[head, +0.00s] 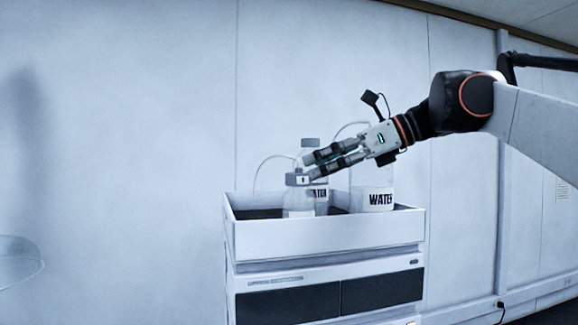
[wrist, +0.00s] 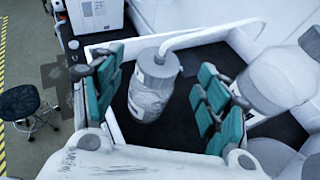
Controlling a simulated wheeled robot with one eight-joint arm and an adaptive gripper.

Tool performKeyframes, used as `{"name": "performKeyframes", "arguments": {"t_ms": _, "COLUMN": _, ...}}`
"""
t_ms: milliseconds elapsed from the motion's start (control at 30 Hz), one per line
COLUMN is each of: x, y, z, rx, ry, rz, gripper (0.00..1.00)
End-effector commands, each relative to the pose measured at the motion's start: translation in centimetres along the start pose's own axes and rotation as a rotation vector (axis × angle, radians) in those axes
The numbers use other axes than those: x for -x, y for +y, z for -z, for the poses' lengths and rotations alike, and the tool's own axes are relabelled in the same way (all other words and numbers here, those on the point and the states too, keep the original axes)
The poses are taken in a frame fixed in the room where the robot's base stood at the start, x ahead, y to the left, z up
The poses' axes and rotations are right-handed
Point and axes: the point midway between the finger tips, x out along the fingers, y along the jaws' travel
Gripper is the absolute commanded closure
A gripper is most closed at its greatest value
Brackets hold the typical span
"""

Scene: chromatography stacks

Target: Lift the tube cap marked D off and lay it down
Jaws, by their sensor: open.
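A clear bottle (wrist: 147,98) with a grey tube cap (wrist: 157,66) shows between my fingers in the wrist view; a white tube runs from the cap to the upper right. In the head view, a grey cap (head: 298,180) with a small marked label sits on the front-left bottle (head: 298,203). The letter is too small to read. My gripper (head: 307,166) is open, its fingertips beside and near this cap. In the wrist view, my gripper (wrist: 160,68) has one teal-padded finger on each side of the bottle and cap. Contact cannot be told.
The bottles stand in a white walled tray (head: 320,233) on top of a stack with dark panels (head: 290,303). A bottle labelled WATER (head: 375,198) stands at the right, another (head: 318,192) behind. A black stool (wrist: 20,103) is on the floor at left.

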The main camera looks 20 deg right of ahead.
Motion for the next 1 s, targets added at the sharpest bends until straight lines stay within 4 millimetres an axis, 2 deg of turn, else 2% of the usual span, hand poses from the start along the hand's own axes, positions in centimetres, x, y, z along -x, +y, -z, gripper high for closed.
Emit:
{"name": "performKeyframes", "arguments": {"t_ms": 200, "x": -3.5, "y": 0.3, "z": -0.1, "rx": 0.003, "ry": 0.0, "rz": -0.004, "gripper": 0.32}}
{"name": "performKeyframes", "arguments": {"t_ms": 333, "x": -5.0, "y": 0.3, "z": -0.1, "rx": 0.002, "ry": 0.0, "rz": -0.003, "gripper": 0.32}}
{"name": "performKeyframes", "arguments": {"t_ms": 667, "x": -5.7, "y": 0.3, "z": 0.0, "rx": 0.001, "ry": 0.0, "rz": 0.0, "gripper": 0.32}}
{"name": "performKeyframes", "arguments": {"t_ms": 900, "x": -5.6, "y": 0.4, "z": 0.0, "rx": 0.001, "ry": 0.0, "rz": 0.0, "gripper": 0.81}}
{"name": "performKeyframes", "arguments": {"t_ms": 1000, "x": -5.6, "y": 0.4, "z": 0.0, "rx": 0.001, "ry": 0.0, "rz": 0.0, "gripper": 0.81}}
